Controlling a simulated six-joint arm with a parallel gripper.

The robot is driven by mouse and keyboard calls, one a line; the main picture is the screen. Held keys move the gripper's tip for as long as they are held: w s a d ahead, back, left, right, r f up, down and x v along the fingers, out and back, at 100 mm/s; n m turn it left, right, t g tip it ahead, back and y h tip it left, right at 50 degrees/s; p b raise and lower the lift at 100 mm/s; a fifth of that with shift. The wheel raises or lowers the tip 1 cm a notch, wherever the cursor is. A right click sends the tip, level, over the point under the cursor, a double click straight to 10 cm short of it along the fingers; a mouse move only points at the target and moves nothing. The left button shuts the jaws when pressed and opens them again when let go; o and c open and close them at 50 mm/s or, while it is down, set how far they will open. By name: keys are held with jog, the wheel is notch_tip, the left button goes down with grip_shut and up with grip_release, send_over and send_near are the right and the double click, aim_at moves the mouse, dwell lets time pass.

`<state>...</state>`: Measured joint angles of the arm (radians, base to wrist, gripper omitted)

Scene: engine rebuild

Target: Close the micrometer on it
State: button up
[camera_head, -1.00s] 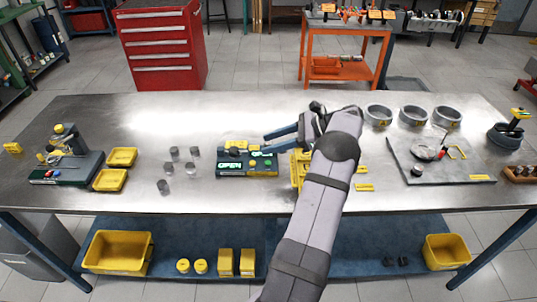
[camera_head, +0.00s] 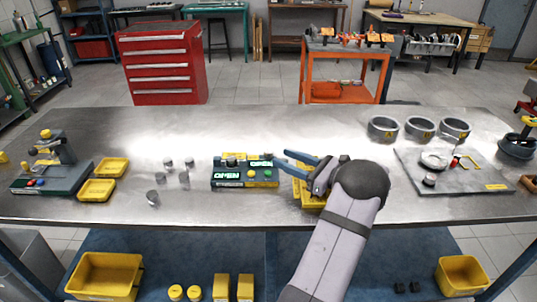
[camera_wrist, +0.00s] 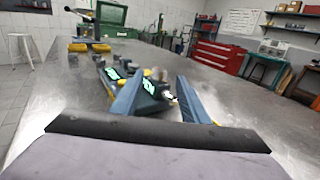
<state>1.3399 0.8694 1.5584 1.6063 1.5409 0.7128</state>
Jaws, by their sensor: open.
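The micrometer station (camera_head: 245,180), a dark green bench block with two lit screens reading OPEN and coloured buttons, sits mid-table. A small grey cylinder (camera_head: 232,160) appears to stand on its left part. My gripper (camera_head: 281,160) reaches in from the right with its two blue fingers spread, tips just right of the block's right end. In the wrist view, the open fingers (camera_wrist: 158,88) frame part of the block (camera_wrist: 150,95), with a small metal cylinder (camera_wrist: 157,76) near its top. Whether the fingers touch the block I cannot tell.
Several loose grey cylinders (camera_head: 185,180) stand left of the block. Yellow trays (camera_head: 97,190) are farther left. A yellow holder (camera_head: 308,192) is partly hidden under my gripper. Three grey rings (camera_head: 418,128) and a grey plate (camera_head: 455,180) lie to the right.

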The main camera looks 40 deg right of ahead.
aim_at(269, 151)
jog(key=shift+w+a+p, duration=0.25)
jog(key=shift+w+p, duration=0.05)
jog(key=shift+w, duration=0.85)
jog(key=shift+w+a+p, duration=0.2)
jog(key=shift+w+p, duration=0.05)
jog(key=shift+w, duration=0.9)
jog(key=shift+w+a+p, duration=0.25)
jog(key=shift+w+p, duration=0.05)
jog(key=shift+w, duration=0.85)
grip_shut()
